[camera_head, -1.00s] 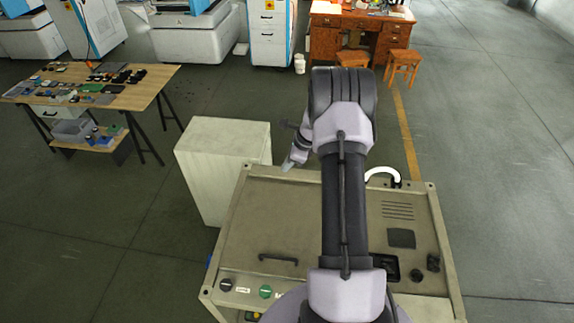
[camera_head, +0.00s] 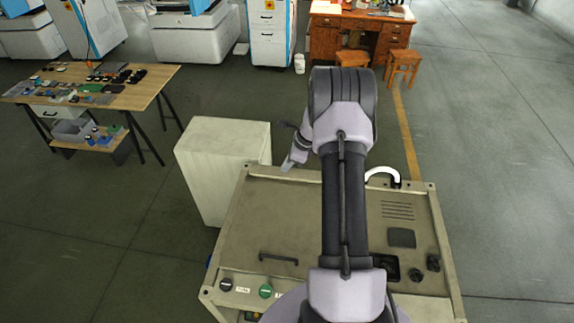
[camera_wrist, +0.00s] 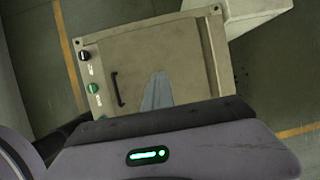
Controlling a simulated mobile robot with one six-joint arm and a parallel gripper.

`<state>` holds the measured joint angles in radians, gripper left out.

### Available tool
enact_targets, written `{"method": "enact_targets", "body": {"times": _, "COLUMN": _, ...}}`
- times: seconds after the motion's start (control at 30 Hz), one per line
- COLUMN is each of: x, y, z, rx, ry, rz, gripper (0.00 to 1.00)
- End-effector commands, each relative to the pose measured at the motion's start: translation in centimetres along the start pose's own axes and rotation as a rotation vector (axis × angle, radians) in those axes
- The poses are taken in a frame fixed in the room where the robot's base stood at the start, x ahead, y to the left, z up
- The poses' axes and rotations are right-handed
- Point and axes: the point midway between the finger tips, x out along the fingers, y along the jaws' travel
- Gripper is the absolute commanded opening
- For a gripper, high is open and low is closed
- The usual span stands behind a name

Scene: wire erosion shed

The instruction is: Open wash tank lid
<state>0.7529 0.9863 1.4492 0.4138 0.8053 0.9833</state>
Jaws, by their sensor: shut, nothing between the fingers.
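The wash tank is a beige cabinet, and its flat lid (camera_head: 275,215) lies down on the left part of the top, level with it. A dark bar handle (camera_head: 278,258) sits near the lid's front edge. In the wrist view the lid (camera_wrist: 180,50) and handle (camera_wrist: 117,89) show below the camera. My gripper (camera_head: 288,164) is near the far edge of the lid, apart from the handle. Its fingers are shut and empty, seen as a grey shape in the wrist view (camera_wrist: 157,90). My arm hides the middle of the tank top.
Black and green knobs (camera_head: 265,291) are on the front edge. Vents, a dark square panel (camera_head: 401,238) and small black fittings are on the right. A white block (camera_head: 222,165) stands behind left. A table with parts (camera_head: 95,95) is farther left. The floor at right is clear.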

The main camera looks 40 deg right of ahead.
Motion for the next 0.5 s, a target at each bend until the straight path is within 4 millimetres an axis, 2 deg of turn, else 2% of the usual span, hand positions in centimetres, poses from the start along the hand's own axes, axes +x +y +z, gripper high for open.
{"method": "enact_targets", "body": {"times": 0.33, "x": 0.0, "y": 0.0, "z": 0.0, "rx": 0.0, "ry": 0.0, "rz": 0.0, "gripper": 0.0}}
{"method": "enact_targets", "body": {"times": 0.37, "x": 0.0, "y": 0.0, "z": 0.0, "rx": 0.0, "ry": 0.0, "rz": 0.0, "gripper": 0.04}}
{"method": "enact_targets", "body": {"times": 0.5, "x": 0.0, "y": 0.0, "z": 0.0, "rx": 0.0, "ry": 0.0, "rz": 0.0, "gripper": 0.31}}
